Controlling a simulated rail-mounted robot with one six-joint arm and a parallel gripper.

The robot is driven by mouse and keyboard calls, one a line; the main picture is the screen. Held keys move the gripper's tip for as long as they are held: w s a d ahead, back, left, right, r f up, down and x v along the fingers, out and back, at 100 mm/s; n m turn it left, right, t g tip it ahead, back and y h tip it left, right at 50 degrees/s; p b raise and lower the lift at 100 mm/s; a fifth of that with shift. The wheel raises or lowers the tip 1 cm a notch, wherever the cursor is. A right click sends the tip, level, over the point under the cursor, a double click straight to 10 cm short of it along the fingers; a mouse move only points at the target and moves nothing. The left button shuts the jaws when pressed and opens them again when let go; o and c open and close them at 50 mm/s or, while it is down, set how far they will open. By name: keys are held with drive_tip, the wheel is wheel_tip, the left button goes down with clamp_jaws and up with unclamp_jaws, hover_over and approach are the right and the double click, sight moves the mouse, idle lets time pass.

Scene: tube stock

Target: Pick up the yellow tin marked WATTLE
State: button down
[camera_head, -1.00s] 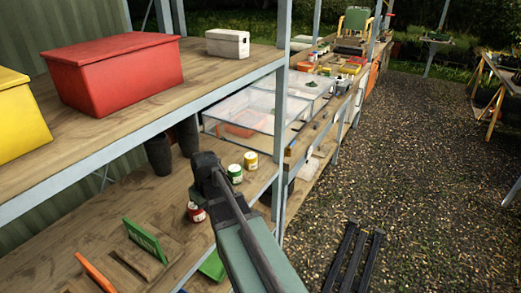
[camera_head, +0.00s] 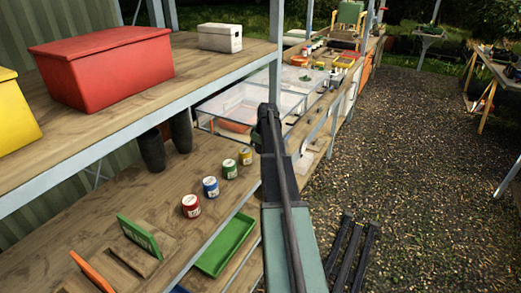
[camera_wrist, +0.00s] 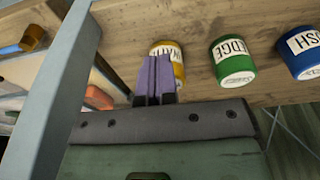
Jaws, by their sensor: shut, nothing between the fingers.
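The yellow tin (camera_head: 246,155) stands upright at the far end of a row of tins on the lower wooden shelf. In the wrist view the yellow tin (camera_wrist: 179,70) is partly hidden behind my fingers, and only part of its label shows. My gripper (camera_wrist: 154,80) is shut and empty, its purple fingers in line with the tin; I cannot tell whether they touch it. In the head view my arm reaches up just right of the tin, and its fingertips cannot be made out.
A green tin (camera_head: 229,169), a blue tin (camera_head: 210,187) and a red tin (camera_head: 190,206) stand in the same row. A shelf post (camera_wrist: 55,85) rises near my gripper. The upper shelf (camera_head: 150,105) overhangs behind. A green tray (camera_head: 226,245) lies at the front.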

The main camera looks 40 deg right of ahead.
sight(242, 150)
drive_tip(key=w+a, duration=0.1)
drive_tip(key=w, duration=0.4)
drive_tip(key=w+a, duration=0.1)
drive_tip(key=w, duration=0.2)
drive_tip(key=shift+w+a, duration=0.25)
drive_tip(key=shift+a, duration=0.05)
drive_tip(key=shift+s+f+b, duration=0.15)
drive_tip(key=shift+f+b, duration=0.65)
drive_tip(key=shift+s+a+r, duration=0.15)
drive_tip(key=shift+s+r, duration=0.05)
drive_tip(key=shift+s, duration=0.1)
